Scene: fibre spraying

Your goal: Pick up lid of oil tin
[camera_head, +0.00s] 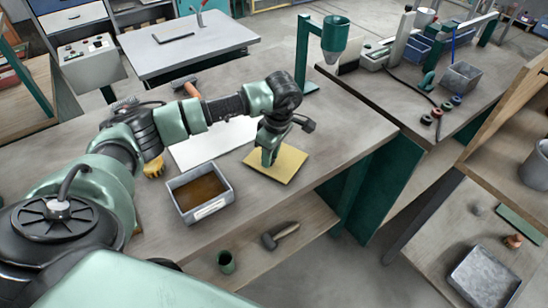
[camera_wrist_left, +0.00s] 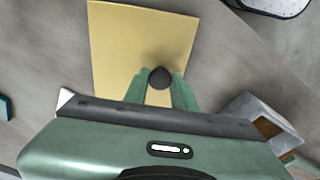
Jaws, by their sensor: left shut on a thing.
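My left gripper (camera_head: 269,160) is over a flat yellow square plate (camera_head: 290,166), which looks like the lid. In the left wrist view, the fingers (camera_wrist_left: 160,80) are shut on a dark round knob (camera_wrist_left: 160,77) in front of the yellow plate (camera_wrist_left: 138,37). I cannot tell whether the plate touches the table. A grey rectangular open tin (camera_head: 211,211) with brown contents and a white label stands to the left of the plate. Its corner also shows in the left wrist view (camera_wrist_left: 244,108). My right gripper is not in view.
A white sheet (camera_head: 205,147) lies on the workbench (camera_head: 345,125) behind the tin. An orange-handled tool (camera_head: 192,89) and a yellow round item (camera_head: 154,168) lie near my left arm. A hammer (camera_head: 281,234) and green cup (camera_head: 226,262) are on the shelf below. The bench right of the plate is clear.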

